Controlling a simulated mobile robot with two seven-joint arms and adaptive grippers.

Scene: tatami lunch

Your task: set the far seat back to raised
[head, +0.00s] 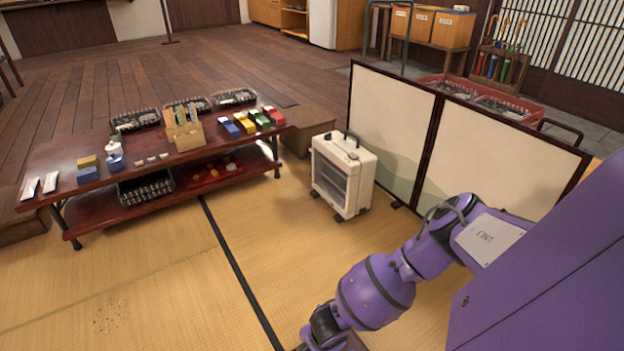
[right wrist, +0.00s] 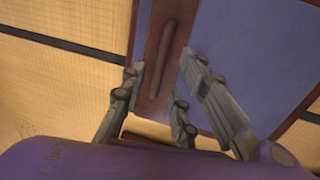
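In the right wrist view, a blue padded panel (right wrist: 255,50) with a reddish-brown wooden edge lies below my right gripper; it may be part of a seat, but I cannot tell whether it is the far seat's back. A brown wooden strip on it carries a long, slim brown bar (right wrist: 166,58). My right gripper (right wrist: 160,65) is open, its fingers apart on either side of the strip and bar. I cannot tell whether they touch it. In the head view my right arm reaches down to the bottom edge, where its gripper is mostly cut off. My left gripper is out of view.
A low red-brown table (head: 60,170) with boxes and baskets stands at the left. A white heater (head: 343,175) stands before a folding screen (head: 480,150), near my right arm.

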